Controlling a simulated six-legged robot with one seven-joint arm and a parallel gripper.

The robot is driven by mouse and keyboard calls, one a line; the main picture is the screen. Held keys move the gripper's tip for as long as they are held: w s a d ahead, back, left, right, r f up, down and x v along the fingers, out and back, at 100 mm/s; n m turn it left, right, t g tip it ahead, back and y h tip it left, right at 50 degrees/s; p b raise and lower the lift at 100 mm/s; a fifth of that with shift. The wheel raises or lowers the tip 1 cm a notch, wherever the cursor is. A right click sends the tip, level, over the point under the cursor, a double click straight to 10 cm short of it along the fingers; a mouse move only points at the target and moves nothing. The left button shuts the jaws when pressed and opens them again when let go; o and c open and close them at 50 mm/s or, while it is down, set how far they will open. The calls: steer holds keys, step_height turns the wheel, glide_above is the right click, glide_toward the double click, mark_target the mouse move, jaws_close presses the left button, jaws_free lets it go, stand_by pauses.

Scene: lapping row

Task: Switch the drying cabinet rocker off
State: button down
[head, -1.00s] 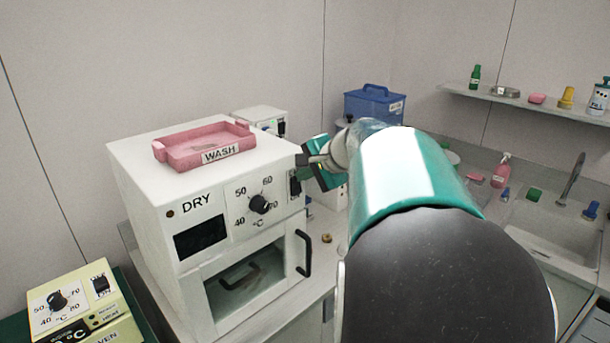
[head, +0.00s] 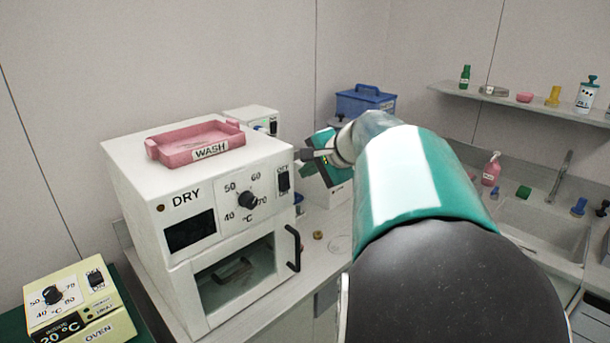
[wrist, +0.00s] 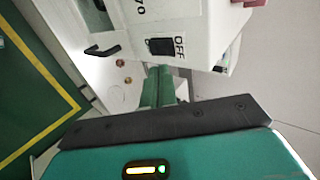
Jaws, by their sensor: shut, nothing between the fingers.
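The drying cabinet (head: 139,187) is a white box marked DRY, with a dial, a dark display and a glass door. Its black rocker (head: 284,182) sits at the right end of the front panel. In the wrist view the rocker (wrist: 160,46) shows beside the word OFF; which side is pressed in is hard to tell. My gripper (head: 301,155) is at the cabinet's front right, level with the upper panel. In the wrist view its green fingers (wrist: 158,70) are shut and empty, their tips just short of the rocker in the picture; contact cannot be seen.
A pink WASH tray (head: 180,158) lies on the cabinet top. A cream oven (head: 110,327) with its own rocker stands at lower left. A blue box (head: 365,102) and a smaller white device (head: 250,115) stand behind. A black door handle (head: 294,248) juts below the rocker.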

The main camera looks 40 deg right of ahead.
steer(key=s+r, duration=0.5)
steer(key=r, duration=0.1)
steer(key=shift+a+r, duration=0.15)
steer(key=shift+r, duration=0.2)
steer(key=s+a+f+n+g+y, duration=0.15)
steer(key=a+f+n, duration=0.25)
steer(key=a, duration=0.5)
steer(key=a+f+n+g, duration=0.2)
steer(key=a+f+n, duration=0.15)
steer(key=a, duration=0.65)
steer(key=s+a+f+n+g+h, duration=0.1)
steer(key=s+a+f+n+h, duration=0.1)
steer(key=s+a+f+n, duration=0.7)
steer(key=a+f+n, duration=0.1)
steer(key=a, duration=0.2)
steer(key=shift+s+a+f, duration=0.15)
steer(key=shift+s, duration=0.05)
